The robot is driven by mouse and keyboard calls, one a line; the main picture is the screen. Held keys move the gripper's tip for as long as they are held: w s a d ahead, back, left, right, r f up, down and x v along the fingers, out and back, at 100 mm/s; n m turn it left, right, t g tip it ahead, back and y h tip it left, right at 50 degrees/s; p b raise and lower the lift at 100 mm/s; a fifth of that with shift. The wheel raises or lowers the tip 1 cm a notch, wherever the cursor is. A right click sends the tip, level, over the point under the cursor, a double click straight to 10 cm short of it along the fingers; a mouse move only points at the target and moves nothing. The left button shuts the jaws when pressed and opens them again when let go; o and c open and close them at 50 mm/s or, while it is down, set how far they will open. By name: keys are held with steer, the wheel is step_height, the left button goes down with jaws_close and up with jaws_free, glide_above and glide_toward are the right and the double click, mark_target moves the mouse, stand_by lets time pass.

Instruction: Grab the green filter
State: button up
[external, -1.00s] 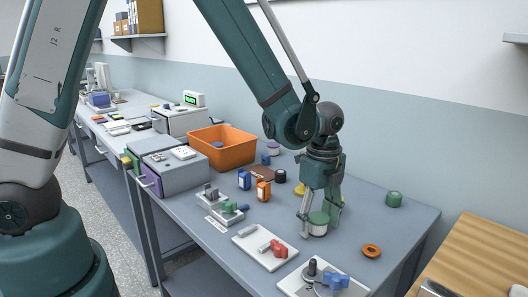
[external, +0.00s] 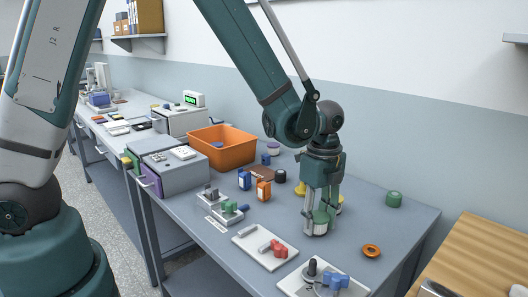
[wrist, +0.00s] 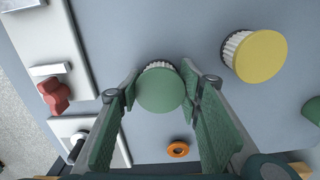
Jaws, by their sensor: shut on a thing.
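The green filter (external: 317,227) stands on the grey bench. It has a flat round green top and a pale pleated side. In the wrist view its green top (wrist: 160,91) lies between my two green-padded fingers. My gripper (external: 320,228) points down over it, with a finger on either side, and is shut on it. The filter looks upright and at bench level; I cannot tell whether it is clear of the surface.
A yellow-topped filter (wrist: 258,55) stands close by. An orange ring (external: 371,250), a green roll (external: 394,199) and a white plate with a red handle (external: 262,254) surround the spot. An orange bin (external: 226,155) stands farther back.

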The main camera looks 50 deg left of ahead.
mark_target(318, 216)
steer(key=shift+r+p, duration=0.55)
steer(key=shift+r, duration=4.25)
